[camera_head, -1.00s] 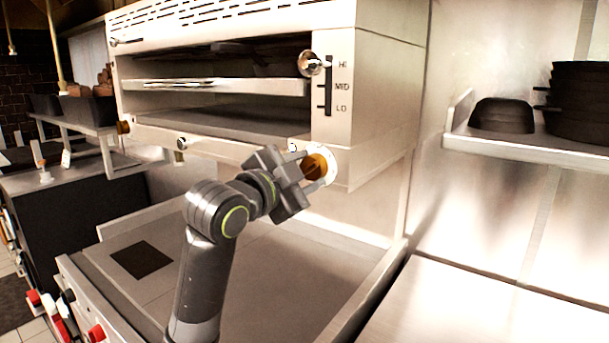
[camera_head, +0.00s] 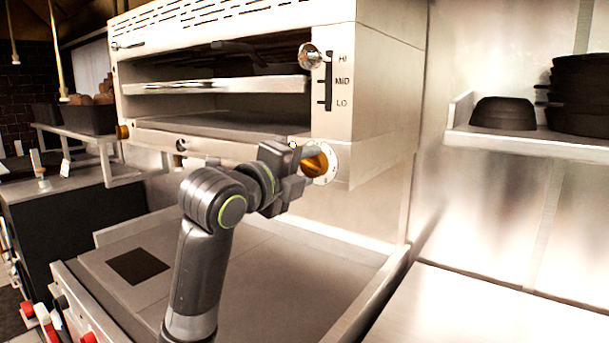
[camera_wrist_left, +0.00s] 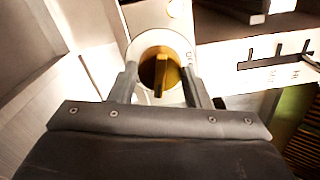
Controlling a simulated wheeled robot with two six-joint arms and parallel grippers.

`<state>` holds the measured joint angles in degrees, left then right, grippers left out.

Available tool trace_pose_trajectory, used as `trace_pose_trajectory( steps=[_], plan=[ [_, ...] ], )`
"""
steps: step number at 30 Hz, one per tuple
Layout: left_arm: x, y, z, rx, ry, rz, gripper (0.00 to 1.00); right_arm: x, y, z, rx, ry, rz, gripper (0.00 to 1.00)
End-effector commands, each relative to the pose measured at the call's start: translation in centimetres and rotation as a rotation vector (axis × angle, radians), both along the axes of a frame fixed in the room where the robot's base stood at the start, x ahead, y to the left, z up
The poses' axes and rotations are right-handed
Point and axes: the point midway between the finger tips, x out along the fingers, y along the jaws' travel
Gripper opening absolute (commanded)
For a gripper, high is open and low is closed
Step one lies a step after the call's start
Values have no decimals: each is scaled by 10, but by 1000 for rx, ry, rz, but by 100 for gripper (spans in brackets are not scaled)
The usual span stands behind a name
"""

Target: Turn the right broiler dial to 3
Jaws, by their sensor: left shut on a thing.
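The right broiler dial (camera_head: 315,163) is a brass knob on a white round plate at the lower right front corner of the broiler (camera_head: 375,100). In the left wrist view the dial (camera_wrist_left: 160,72) shows a raised grip bar, with the two fingers on either side of it. My left gripper (camera_head: 306,162) is at the dial and shut on it. The plate's markings are partly hidden, and I cannot read which number the dial points to. My right gripper is not in view.
A lever knob (camera_head: 311,57) sits beside the HI, MID and LO slot above the dial. Another brass dial (camera_head: 122,132) is at the broiler's left end. A flat cooktop (camera_head: 270,265) lies below. A shelf with dark pans (camera_head: 503,113) is at the right.

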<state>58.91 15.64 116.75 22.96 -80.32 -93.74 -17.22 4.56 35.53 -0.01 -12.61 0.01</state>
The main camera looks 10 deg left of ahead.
Motion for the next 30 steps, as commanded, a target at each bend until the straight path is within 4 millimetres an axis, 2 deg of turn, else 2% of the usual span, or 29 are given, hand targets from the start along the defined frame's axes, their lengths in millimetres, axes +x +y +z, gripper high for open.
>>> trace_pose_trajectory(
  steps=[18, 30],
  plan=[
    [0, 0, -2, 514, -209, 0, 21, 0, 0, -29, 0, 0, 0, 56],
    [0, 0, -2, 695, -280, -1, 21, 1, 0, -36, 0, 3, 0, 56]
  ],
)
